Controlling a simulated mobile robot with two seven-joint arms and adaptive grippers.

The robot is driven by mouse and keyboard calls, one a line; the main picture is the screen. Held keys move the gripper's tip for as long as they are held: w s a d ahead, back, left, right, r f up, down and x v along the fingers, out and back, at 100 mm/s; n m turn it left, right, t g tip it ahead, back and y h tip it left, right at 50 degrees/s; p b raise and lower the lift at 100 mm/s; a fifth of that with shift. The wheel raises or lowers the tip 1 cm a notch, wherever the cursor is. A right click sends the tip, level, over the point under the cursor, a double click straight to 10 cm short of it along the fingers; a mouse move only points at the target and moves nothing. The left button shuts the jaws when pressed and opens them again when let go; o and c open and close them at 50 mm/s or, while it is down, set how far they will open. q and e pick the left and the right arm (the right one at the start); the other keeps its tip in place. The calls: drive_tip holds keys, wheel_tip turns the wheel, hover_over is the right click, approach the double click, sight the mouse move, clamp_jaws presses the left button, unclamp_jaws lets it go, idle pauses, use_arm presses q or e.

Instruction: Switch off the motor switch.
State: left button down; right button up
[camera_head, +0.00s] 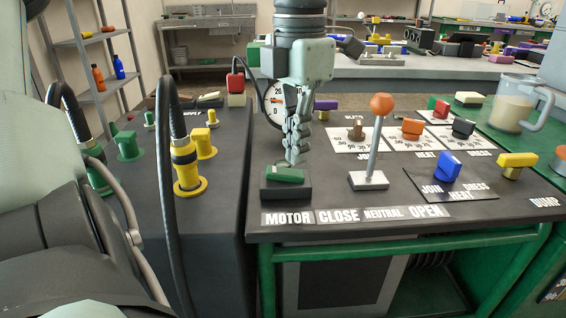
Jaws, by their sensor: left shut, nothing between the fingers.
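The motor switch (285,175) is a green rocker in a dark box at the front left of the dark panel, behind the white MOTOR label (288,218). My left gripper (292,158) points straight down above the switch, with its fingers shut and empty. The fingertips are right at the rear edge of the green rocker and hide a little of it. I cannot tell whether they touch it. My right gripper is not in view.
A lever with an orange knob (381,104) stands just right of the switch. Blue (447,166) and yellow (517,160) valve handles sit farther right. A black hose with a yellow fitting (186,165) rises on the left. A clear jug (515,103) stands at the back right.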

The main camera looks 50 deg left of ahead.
sight(296, 173)
use_arm(q)
drive_tip(key=shift+r+p, duration=1.65)
drive_tip(key=shift+r, duration=0.95)
